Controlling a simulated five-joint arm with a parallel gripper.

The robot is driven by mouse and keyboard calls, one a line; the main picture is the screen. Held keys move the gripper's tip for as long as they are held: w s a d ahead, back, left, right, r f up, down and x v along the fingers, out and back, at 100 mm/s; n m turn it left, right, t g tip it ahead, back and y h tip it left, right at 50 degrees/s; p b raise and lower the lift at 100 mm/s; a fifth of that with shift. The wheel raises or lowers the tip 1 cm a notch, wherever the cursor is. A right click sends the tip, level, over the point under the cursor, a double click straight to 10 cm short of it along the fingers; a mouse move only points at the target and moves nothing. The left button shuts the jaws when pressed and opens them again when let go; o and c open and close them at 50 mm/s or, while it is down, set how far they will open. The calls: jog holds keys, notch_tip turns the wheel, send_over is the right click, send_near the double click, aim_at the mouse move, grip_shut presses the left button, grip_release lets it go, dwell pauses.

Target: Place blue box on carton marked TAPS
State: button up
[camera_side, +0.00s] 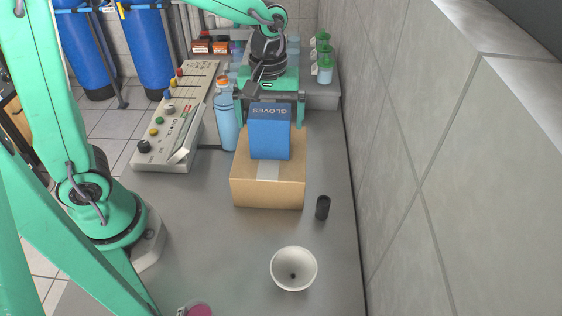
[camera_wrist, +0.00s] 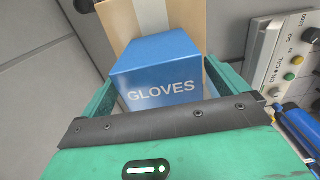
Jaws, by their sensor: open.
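The blue box (camera_side: 270,140), marked GLOVES, stands upright on top of the brown carton (camera_side: 248,188) and appears to rest on it. The carton has a pale tape strip; no TAPS marking is readable on the sides I see. My gripper (camera_side: 270,120) is open, with one green finger on each side of the blue box. In the wrist view the blue box (camera_wrist: 160,72) lies between the spread fingers of my gripper (camera_wrist: 158,88), and the carton (camera_wrist: 120,22) shows beyond it. Whether a finger touches the box is unclear.
A blue bottle (camera_side: 226,122) stands close at the carton's left, with a control panel (camera_side: 178,115) further left. A small black cylinder (camera_side: 323,208) and a white bowl (camera_side: 293,268) stand in front. Green-capped bottles (camera_side: 325,68) are behind. A wall (camera_side: 400,170) bounds the right.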

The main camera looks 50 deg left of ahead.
notch_tip(320, 180, up, 8)
jog(key=shift+r, duration=0.25)
jog(key=shift+s, duration=0.1)
dwell(0.6)
jog(key=s+a+m+t, duration=0.5)
jog(key=s+a+m, duration=0.2)
jog(key=s, duration=0.5)
jog(key=shift+s+f+m+t, duration=0.25)
jog(key=shift+s+m+t, duration=0.05)
jog(key=shift+m, duration=0.7)
